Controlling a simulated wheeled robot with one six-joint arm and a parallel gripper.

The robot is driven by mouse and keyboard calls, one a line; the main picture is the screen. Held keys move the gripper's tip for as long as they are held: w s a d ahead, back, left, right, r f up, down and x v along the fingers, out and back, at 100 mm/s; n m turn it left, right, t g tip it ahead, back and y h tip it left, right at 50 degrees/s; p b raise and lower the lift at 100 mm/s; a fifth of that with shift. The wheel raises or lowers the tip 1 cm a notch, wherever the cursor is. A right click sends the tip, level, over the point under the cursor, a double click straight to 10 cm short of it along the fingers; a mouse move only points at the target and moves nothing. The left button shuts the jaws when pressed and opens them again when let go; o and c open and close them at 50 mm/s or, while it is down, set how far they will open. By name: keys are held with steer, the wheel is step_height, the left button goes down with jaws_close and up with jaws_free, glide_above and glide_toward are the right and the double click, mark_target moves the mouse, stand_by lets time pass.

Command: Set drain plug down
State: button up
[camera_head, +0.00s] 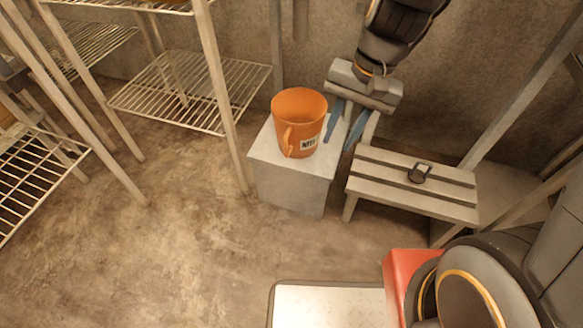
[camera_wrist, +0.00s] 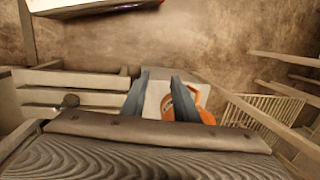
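My gripper (camera_head: 340,142) is at the upper middle of the head view, pointing down over the gap between the pale block and the wooden bench. Its two blue-grey fingers stand apart and I see nothing between them; the wrist view also shows the fingers (camera_wrist: 160,85) apart. A small dark object with a paler middle (camera_head: 420,173) lies on the bench, to the right of my gripper. It also shows at the left of the wrist view (camera_wrist: 70,101). It may be the drain plug, but it is too small to be sure.
An orange mug (camera_head: 299,120) stands on the pale block (camera_head: 290,185), close beside my fingers. The slatted bench (camera_head: 400,197) is right of it. Wire shelves (camera_head: 190,95) stand at left. A white panel (camera_head: 325,305) lies at front. The floor at left centre is clear.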

steer(key=s+a+r+n+h, duration=0.1)
steer(key=s+a+r+n, duration=0.2)
steer(key=s+a+n, duration=0.6)
steer(key=s+n, duration=0.1)
steer(key=s, duration=0.2)
steer(key=shift+s+a+t+h, duration=0.2)
steer(key=shift+a+t+h, duration=0.1)
steer(key=shift+h, duration=0.1)
steer(key=shift+r, duration=0.1)
stand_by(0.5)
steer(key=d+r+m+p, duration=0.3)
steer(key=d+r+p, duration=0.7)
steer(key=r+p, duration=0.3)
steer(key=d+r+m+p, duration=0.3)
steer(key=d+r+p, duration=0.8)
steer(key=r+p, duration=0.3)
steer(key=shift+r+m+h+p, duration=0.2)
steer(key=shift+m+h+p, duration=0.15)
steer(key=shift+p, duration=0.5)
